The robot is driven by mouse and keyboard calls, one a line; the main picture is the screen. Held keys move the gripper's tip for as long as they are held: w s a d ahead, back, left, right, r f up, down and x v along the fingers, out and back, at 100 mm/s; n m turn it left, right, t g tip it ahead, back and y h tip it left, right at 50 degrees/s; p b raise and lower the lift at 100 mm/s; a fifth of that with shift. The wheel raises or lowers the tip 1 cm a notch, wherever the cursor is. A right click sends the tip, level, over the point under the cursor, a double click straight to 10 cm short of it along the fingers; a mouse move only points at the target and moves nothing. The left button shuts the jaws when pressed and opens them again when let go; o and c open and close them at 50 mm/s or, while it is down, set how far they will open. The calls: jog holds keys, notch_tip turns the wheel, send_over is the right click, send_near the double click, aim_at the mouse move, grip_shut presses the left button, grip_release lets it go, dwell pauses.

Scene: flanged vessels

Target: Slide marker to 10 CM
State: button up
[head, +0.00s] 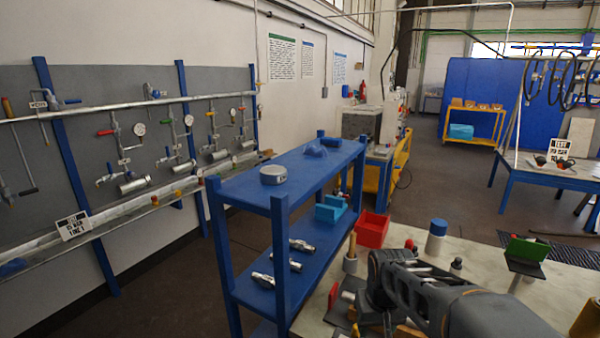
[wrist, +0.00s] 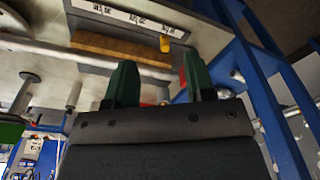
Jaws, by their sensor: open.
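In the wrist view, a white strip with dark printed labels (wrist: 128,18) lies on a dark plate near the top; the print is too small to read for certain. A small yellow piece (wrist: 165,43), possibly the marker, stands at the strip's right end, beside a brown wooden block (wrist: 112,45). My gripper (wrist: 160,78) has two green fingertips, spread apart with nothing seen between them. The yellow piece appears beyond the fingers, in line with the gap and nearer the right finger. In the head view my arm hides the strip area, and I cannot make out the marker.
A light worktop (head: 470,262) lies under my arm, with a red bin (head: 371,230), a blue-capped container (head: 436,237) and a green-topped stand (head: 525,250). A blue shelf rack (head: 285,185) stands beside it. In the wrist view, blue frame posts (wrist: 262,95) rise close on the right.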

jog(key=s+r+t, duration=0.2)
jog(key=s, duration=0.7)
jog(key=shift+t, duration=0.3)
